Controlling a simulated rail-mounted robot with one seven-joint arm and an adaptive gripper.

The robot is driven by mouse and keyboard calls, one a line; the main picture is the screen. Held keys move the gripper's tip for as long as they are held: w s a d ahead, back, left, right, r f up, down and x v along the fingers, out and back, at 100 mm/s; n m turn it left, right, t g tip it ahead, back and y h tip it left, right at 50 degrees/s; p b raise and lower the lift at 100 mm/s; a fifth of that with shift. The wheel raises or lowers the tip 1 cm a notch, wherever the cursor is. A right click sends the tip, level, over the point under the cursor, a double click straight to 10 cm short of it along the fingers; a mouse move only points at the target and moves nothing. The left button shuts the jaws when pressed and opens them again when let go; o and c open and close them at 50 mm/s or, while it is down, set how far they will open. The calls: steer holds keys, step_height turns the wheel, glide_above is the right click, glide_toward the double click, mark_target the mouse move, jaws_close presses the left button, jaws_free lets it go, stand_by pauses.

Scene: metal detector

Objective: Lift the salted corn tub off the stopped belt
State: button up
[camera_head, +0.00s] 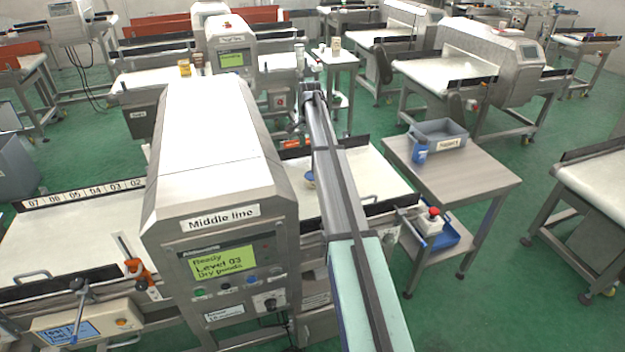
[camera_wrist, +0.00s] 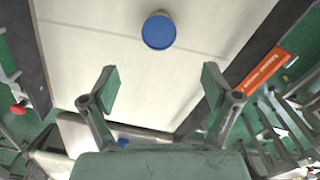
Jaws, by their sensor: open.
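A round tub with a blue lid (camera_wrist: 158,31) stands on the pale belt (camera_wrist: 90,60) at the top middle of the wrist view. No label can be read on it there. In the head view a small part of a tub (camera_head: 309,181) shows on the middle line's belt (camera_head: 375,185), just left of my arm, which hides the rest. My gripper (camera_wrist: 160,85) is open and empty, its two fingers wide apart over the belt. The tub lies beyond the fingertips, roughly centred between them and apart from them.
The metal detector housing (camera_head: 215,180) stands left of the tub. A side table (camera_head: 455,175) at the right holds a grey tray (camera_head: 440,133) and a blue container (camera_head: 420,154). A red-button box (camera_head: 432,219) is beside it.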

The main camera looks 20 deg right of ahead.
mark_target(312, 175)
step_height(312, 175, down, 10)
steer(key=p, duration=0.2)
steer(key=shift+f+p, duration=0.15)
steer(key=shift+p, duration=0.25)
steer(key=shift+d+f+p, duration=0.2)
steer(key=shift+f+p, duration=1.1)
steer(key=shift+f, duration=1.4)
steer(key=c, duration=1.3)
